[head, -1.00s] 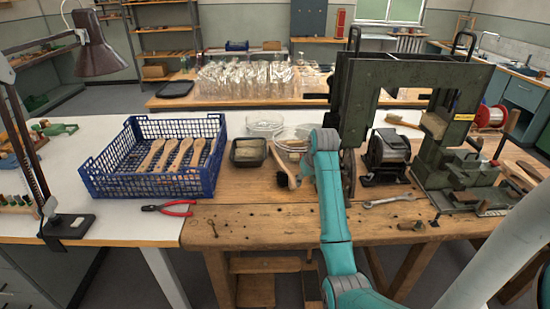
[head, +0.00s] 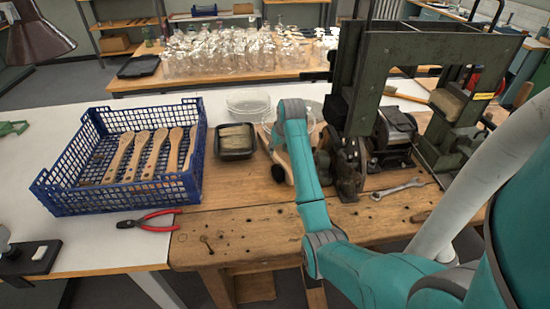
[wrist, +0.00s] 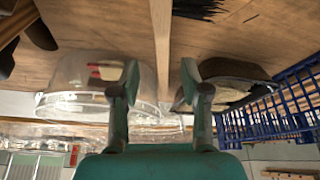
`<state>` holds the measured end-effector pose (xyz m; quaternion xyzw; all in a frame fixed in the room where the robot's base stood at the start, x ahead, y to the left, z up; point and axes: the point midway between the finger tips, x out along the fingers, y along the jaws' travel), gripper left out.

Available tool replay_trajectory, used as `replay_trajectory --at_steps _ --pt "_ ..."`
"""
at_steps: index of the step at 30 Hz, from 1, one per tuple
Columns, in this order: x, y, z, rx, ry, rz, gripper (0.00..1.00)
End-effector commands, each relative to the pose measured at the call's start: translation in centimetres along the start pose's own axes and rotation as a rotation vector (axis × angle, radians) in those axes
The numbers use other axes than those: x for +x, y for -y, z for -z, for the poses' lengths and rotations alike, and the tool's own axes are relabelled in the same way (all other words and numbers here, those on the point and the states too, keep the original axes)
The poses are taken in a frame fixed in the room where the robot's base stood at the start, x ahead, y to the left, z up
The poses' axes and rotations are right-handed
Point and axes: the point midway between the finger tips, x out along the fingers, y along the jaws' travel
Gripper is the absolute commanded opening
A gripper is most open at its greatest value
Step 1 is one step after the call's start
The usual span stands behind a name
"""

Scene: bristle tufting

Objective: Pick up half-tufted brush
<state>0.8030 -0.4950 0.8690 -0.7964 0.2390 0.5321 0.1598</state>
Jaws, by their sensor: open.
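The half-tufted brush (head: 278,173) lies on the wooden bench, its dark bristles pointing left in the head view. My arm hides part of its handle there. In the wrist view its pale wooden handle (wrist: 162,40) runs down the picture, with black bristles at the top right. My gripper (wrist: 160,82) is open and empty, its fingers on either side of the handle's line. I cannot tell how far above the handle they are. In the head view the gripper is hidden behind my arm.
A black tray (head: 236,154) with tan bristle material and a clear bowl (wrist: 80,100) flank the brush. A blue crate (head: 65,205) of wooden brush handles stands left, red pliers (head: 149,218) in front. A green press (head: 352,90) stands close on the right, with a wrench (head: 398,189) nearby.

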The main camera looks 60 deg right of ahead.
Motion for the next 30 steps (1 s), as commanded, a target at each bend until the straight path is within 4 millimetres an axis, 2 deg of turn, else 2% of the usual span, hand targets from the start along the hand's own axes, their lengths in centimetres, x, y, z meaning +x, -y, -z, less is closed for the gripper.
replay_trajectory --at_steps 8,16,26,30 --pt "2.0 0.1 0.0 0.000 0.003 0.001 0.46" --pt "5.5 0.3 0.2 0.000 0.003 0.000 0.46" --pt "6.2 0.2 0.3 0.000 0.000 0.000 0.46" --pt "6.2 0.3 0.3 0.000 0.000 0.000 0.13"
